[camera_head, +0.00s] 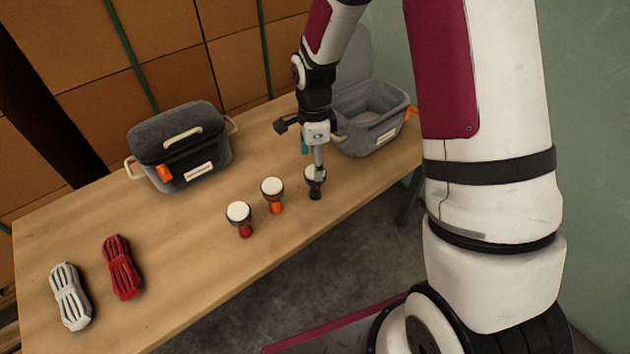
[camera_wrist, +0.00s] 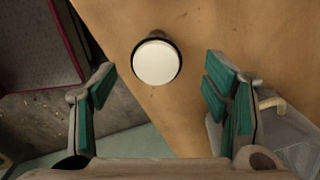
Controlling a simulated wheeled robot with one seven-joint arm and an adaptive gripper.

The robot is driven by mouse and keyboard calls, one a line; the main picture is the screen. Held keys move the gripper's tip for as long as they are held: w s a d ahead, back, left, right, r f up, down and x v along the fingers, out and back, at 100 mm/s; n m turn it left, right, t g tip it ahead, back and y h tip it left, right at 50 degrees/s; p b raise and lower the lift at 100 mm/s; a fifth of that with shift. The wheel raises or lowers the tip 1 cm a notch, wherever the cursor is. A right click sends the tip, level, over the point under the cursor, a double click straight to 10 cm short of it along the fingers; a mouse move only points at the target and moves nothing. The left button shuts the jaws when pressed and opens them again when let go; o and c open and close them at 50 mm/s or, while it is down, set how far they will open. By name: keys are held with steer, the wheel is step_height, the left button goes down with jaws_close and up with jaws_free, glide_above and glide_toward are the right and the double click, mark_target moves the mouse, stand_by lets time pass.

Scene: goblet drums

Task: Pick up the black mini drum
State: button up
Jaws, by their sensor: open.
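The black mini drum (camera_head: 315,188) stands upright on the wooden table, at the right end of a row of three small drums. Its white head shows from above in the wrist view (camera_wrist: 156,62), ringed by a dark rim. My gripper (camera_head: 318,172) is over this drum and hides part of its head in the head view. In the wrist view my gripper (camera_wrist: 158,85) is open, with its teal-padded fingers apart on either side of the drum. The drum head appears between them, slightly beyond the fingertips, and I see no contact.
An orange drum (camera_head: 273,196) and a red drum (camera_head: 240,219) stand left of the black one. An open grey bin (camera_head: 372,132) is close behind my gripper. A closed grey bin (camera_head: 185,155), a red slatted object (camera_head: 122,267) and a white one (camera_head: 70,296) lie further left.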

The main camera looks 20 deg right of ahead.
mark_target(315, 184)
steer(key=f, duration=0.2)
steer(key=f+b, duration=0.1)
steer(key=f, duration=0.2)
steer(key=shift+s+a, duration=0.1)
steer(key=shift+s, duration=0.1)
steer(key=shift+c, duration=0.5)
steer(key=c, duration=1.2)
